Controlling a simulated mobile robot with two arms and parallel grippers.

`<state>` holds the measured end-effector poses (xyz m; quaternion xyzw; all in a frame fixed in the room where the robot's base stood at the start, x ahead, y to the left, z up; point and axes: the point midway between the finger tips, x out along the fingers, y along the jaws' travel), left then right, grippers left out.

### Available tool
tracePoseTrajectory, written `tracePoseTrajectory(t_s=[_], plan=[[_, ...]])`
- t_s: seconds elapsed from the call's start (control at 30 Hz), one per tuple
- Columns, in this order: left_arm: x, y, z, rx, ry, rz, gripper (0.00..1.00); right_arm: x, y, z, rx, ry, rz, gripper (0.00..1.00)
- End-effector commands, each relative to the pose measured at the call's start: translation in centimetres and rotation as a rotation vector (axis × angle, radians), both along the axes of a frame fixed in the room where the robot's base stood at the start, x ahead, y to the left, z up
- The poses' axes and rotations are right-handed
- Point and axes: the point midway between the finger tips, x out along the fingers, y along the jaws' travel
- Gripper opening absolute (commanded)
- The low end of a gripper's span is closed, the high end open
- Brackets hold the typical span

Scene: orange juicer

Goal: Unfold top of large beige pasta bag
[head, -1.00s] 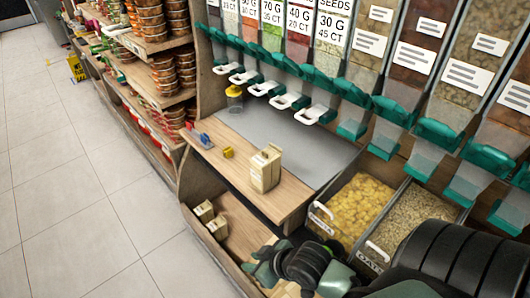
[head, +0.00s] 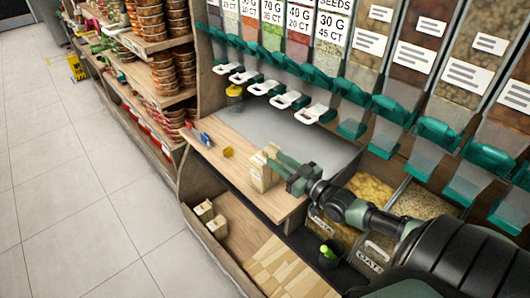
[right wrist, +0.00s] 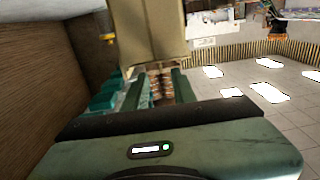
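The large beige pasta bag (head: 258,178) stands upright on the wooden counter (head: 225,160) in the head view. Its upper right part is hidden behind my right gripper (head: 276,164), which reaches in from the right at the height of the bag's top. In the right wrist view the bag (right wrist: 155,30) fills the top middle, just past the fingers. The two green fingers (right wrist: 158,82) are apart with a gap between them, through which shelves show. Whether a finger touches the bag I cannot tell. My left gripper is not in view.
Small beige bags (head: 210,220) sit on the lower shelf. A yellow item (head: 228,152) and a blue item (head: 205,139) lie on the counter. Food bins (head: 370,188) stand to the right, below dispensers (head: 355,125) along the back.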

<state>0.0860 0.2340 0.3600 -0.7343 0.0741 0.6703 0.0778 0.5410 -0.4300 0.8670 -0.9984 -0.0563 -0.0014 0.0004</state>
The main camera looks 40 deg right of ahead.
Motion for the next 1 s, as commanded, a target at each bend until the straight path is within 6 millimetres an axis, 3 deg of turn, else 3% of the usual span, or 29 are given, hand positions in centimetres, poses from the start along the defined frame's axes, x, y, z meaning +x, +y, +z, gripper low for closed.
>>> tracePoseTrajectory(t_s=[0.2, 0.4, 0.8, 0.9, 1.0], plan=[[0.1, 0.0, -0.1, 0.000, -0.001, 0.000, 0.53, 3.4, 0.4, 0.1, 0.000, -0.003, -0.001, 0.26], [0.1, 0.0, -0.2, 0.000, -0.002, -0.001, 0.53, 5.4, 0.7, 0.1, 0.000, -0.001, 0.000, 0.26], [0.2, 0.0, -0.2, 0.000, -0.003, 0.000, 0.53, 6.0, 0.8, 0.0, 0.000, 0.003, 0.001, 0.26], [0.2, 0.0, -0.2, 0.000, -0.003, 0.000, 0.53, 6.0, 0.8, 0.0, 0.000, 0.002, 0.001, 0.00], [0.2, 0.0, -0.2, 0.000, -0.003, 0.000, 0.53, 6.0, 0.8, 0.0, 0.000, 0.002, 0.001, 0.00]])
